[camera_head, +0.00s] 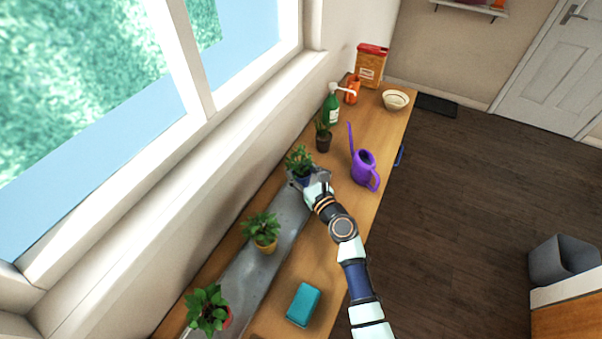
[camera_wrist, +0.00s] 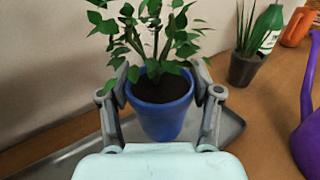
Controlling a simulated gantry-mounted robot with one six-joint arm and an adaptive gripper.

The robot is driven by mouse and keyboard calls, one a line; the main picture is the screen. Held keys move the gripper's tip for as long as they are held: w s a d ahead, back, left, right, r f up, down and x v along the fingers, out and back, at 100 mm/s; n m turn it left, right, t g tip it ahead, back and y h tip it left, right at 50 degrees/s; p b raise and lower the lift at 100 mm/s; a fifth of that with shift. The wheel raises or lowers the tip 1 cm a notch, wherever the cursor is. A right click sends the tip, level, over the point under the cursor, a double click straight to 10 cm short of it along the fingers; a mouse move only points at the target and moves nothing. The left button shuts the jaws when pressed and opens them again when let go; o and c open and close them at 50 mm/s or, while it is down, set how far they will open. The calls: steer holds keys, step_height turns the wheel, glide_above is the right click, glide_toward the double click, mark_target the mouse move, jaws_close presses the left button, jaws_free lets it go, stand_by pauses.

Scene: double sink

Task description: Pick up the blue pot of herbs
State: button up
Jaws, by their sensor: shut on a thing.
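The blue pot of herbs (camera_wrist: 160,112) is a tapered blue pot with dark soil and leafy green stems. It stands upright in the middle of the wrist view. My gripper (camera_wrist: 163,92) is shut on it, with one finger against each side near the rim. In the head view the herbs (camera_head: 299,160) show at the far end of the metal tray, and my gripper (camera_head: 305,178) hides part of the pot. I cannot tell whether the pot's base touches the tray.
The grey tray (camera_head: 238,295) also holds a yellow-potted plant (camera_head: 264,244) and a red-potted plant (camera_head: 226,316). A small dark-potted plant (camera_head: 323,142), a purple watering can (camera_head: 363,164) and a green bottle (camera_head: 331,110) stand beyond. A teal sponge-like block (camera_head: 303,304) lies nearer. The window wall borders the left.

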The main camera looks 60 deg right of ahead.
step_height(320, 180, up, 16)
steer(key=p, duration=0.9)
steer(key=shift+f, duration=0.15)
